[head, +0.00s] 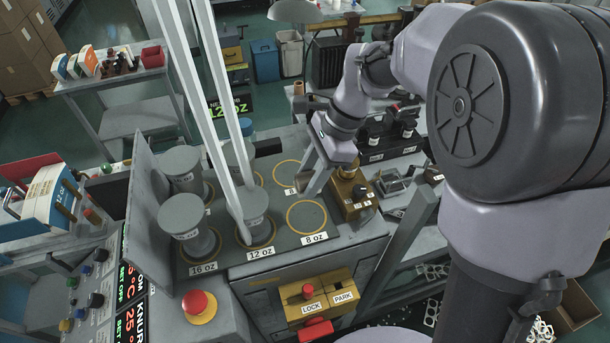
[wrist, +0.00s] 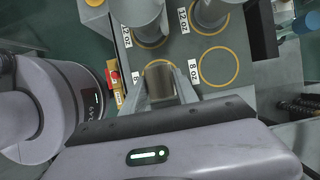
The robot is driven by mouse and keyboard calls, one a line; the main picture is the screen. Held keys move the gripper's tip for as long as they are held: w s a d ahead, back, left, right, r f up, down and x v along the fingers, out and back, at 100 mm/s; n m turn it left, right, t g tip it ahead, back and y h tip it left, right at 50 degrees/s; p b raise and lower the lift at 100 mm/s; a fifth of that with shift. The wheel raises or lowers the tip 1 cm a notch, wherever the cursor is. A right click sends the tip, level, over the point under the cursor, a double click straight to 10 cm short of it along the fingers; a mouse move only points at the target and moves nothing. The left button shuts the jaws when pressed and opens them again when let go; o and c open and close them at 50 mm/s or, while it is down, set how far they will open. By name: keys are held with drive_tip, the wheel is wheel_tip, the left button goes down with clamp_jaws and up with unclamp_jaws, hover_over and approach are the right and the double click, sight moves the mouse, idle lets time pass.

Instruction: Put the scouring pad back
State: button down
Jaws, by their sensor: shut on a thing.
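My gripper (head: 316,182) is above the machine's grey plate (head: 282,240), near the two empty 8 oz rings. In the wrist view its fingers (wrist: 161,92) are shut on a small brownish-grey block (wrist: 160,76), which looks like the scouring pad. The fingers cover the block's sides, and the head view barely shows it. The front 8 oz ring (head: 306,216) is bare, and the rear 8 oz ring (head: 290,172) is partly behind the gripper. I cannot tell whether the block touches the plate.
Grey cylinders (head: 183,218) stand on the 16 oz and 12 oz rings, left of the gripper. Tall pale posts (head: 222,130) rise nearby. A brown box with knobs (head: 352,196) is close at right. LOCK and PARK controls (head: 322,300) are in front.

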sight(303, 218)
drive_tip(key=f, duration=0.3)
drive_tip(key=f+b, duration=0.1)
drive_tip(key=f, duration=0.2)
drive_tip(key=s+f, duration=0.1)
drive_tip(key=f, duration=0.3)
drive_tip(key=c, duration=0.9)
unclamp_jaws()
drive_tip(key=shift+r, duration=0.1)
drive_tip(key=shift+c, duration=0.2)
